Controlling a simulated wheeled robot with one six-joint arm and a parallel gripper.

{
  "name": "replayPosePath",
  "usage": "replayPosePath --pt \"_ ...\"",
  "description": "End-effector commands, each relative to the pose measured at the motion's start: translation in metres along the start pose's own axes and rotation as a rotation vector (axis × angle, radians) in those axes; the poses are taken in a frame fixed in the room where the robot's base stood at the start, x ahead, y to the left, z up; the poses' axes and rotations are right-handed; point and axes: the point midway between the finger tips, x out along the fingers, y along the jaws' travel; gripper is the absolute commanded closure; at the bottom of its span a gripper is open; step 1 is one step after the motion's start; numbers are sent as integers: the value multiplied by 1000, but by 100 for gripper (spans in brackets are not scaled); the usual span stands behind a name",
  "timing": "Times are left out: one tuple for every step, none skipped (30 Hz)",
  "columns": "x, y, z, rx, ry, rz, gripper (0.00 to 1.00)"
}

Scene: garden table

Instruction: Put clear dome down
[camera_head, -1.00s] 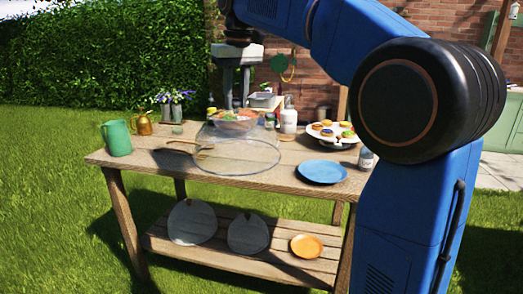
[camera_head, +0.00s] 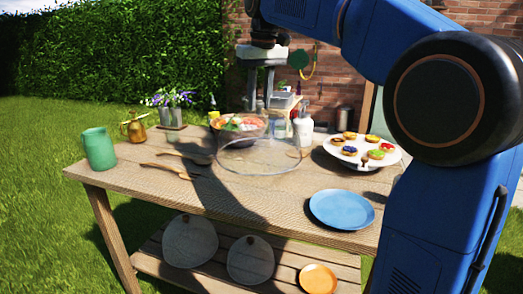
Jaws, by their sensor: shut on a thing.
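The clear dome (camera_head: 258,168) is see-through, with its round rim facing down, over the back middle of the wooden table (camera_head: 130,172). It overlaps the front of the food bowl (camera_head: 238,124) in the picture. I cannot tell whether its rim touches the table. My gripper (camera_head: 261,103) points down from above and is shut on the top of the dome. The exact grip is small and hard to make out.
The white cupcake stand (camera_head: 340,160) is right of the dome. A blue plate (camera_head: 341,210) lies at the front right. Wooden utensils (camera_head: 172,169) lie left of the dome. A green pitcher (camera_head: 99,149) stands at the left end. The front middle is bare.

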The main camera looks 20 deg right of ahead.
Motion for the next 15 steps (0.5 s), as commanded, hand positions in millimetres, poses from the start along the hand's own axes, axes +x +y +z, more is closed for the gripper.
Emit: replayPosePath --pt "8 0 3 0 -3 0 100" --pt "13 0 3 0 -2 0 100" --pt "20 0 4 0 -3 0 100" --pt "24 0 4 0 -2 0 100" --pt "28 0 5 0 -1 0 100" --pt "32 0 6 0 -1 0 100" --pt "34 0 6 0 -1 0 100" --pt "36 0 6 0 -1 0 100" --pt "39 0 6 0 0 0 100" --pt "40 0 6 0 0 0 100" --pt "41 0 6 0 1 0 100" --pt "43 0 7 0 0 0 100" --pt "45 0 7 0 0 0 100" --pt "47 0 8 0 0 0 100" --pt "51 0 8 0 -1 0 100"
